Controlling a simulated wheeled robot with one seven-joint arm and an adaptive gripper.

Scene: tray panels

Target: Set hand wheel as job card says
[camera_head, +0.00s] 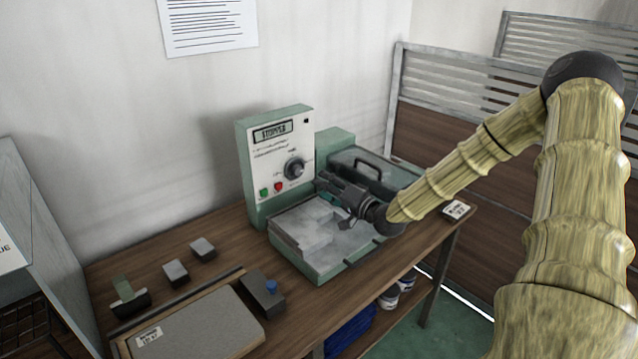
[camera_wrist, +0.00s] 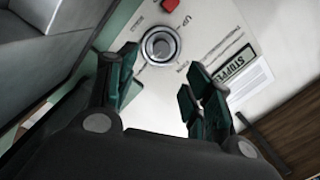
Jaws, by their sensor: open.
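A round grey knob (camera_head: 294,168) with a dark rim, which looks like the hand wheel, sits on the pale front panel of a green machine (camera_head: 250,190). In the wrist view the knob (camera_wrist: 160,46) is ahead of my gripper (camera_wrist: 160,88), nearer the left finger. "UP" is printed near it; its exact setting is too small to read. My gripper (camera_head: 330,190) is open and empty in front of the panel, below and right of the knob, apart from it. A small white card (camera_head: 457,209) lies at the table's right end; its print is unreadable. I cannot tell whether it is the job card.
The panel has a display (camera_head: 271,131) reading "STOPPED", a green button (camera_head: 264,193) and a red button (camera_head: 278,187). A lidded compartment with a black handle (camera_head: 368,164) stands behind my gripper. Small blocks (camera_head: 175,271) and a grey board (camera_head: 190,325) occupy the table's left.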

